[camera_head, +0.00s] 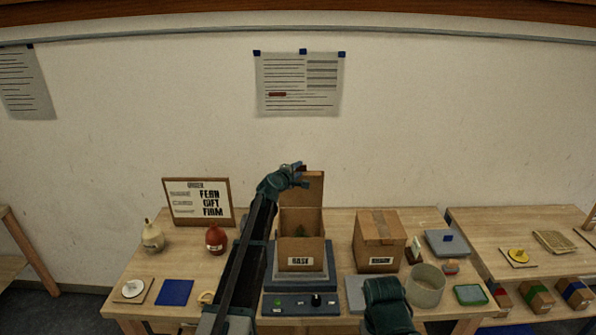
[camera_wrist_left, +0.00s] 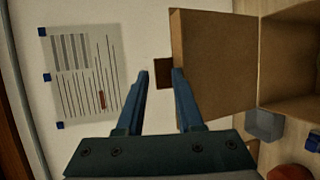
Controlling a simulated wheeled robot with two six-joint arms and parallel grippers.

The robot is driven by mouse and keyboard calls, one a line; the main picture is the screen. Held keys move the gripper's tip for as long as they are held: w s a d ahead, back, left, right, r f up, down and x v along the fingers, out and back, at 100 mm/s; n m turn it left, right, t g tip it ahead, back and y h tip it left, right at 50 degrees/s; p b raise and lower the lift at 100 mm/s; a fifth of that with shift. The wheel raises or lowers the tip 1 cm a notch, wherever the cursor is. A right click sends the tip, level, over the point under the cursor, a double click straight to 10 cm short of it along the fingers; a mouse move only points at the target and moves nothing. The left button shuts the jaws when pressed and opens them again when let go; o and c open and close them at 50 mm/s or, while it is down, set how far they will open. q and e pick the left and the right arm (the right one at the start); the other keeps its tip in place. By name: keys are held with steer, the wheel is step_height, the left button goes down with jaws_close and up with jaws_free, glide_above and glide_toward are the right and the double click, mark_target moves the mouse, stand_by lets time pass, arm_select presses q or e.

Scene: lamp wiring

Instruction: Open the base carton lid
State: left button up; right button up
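The base carton (camera_head: 300,254) is a brown box with a white label, standing on a grey stand in the middle of the table. Its lid (camera_head: 302,190) stands upright at the back, and the carton's inside shows with something dark green in it. In the left wrist view the lid (camera_wrist_left: 212,60) is a broad brown panel with a dark brown tab (camera_wrist_left: 163,74) on its edge. My left gripper (camera_head: 301,178) is at the lid's top edge. Its fingers (camera_wrist_left: 161,72) are apart around the tab, with a gap beside it. My right gripper (camera_head: 390,308) is low at the front right; its fingertips are hidden.
A second, closed carton (camera_head: 380,240) stands right of the base carton. A round beige container (camera_head: 425,286) and a green tray (camera_head: 470,295) are at the front right. A control panel (camera_head: 300,304) lies in front. A cream vase (camera_head: 152,238) and red vase (camera_head: 215,238) stand left.

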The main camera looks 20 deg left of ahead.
arm_select(q)
steer(key=p+v, duration=0.3)
steer(key=v, duration=1)
steer(key=shift+s, duration=0.4)
steer(key=shift+a, duration=0.1)
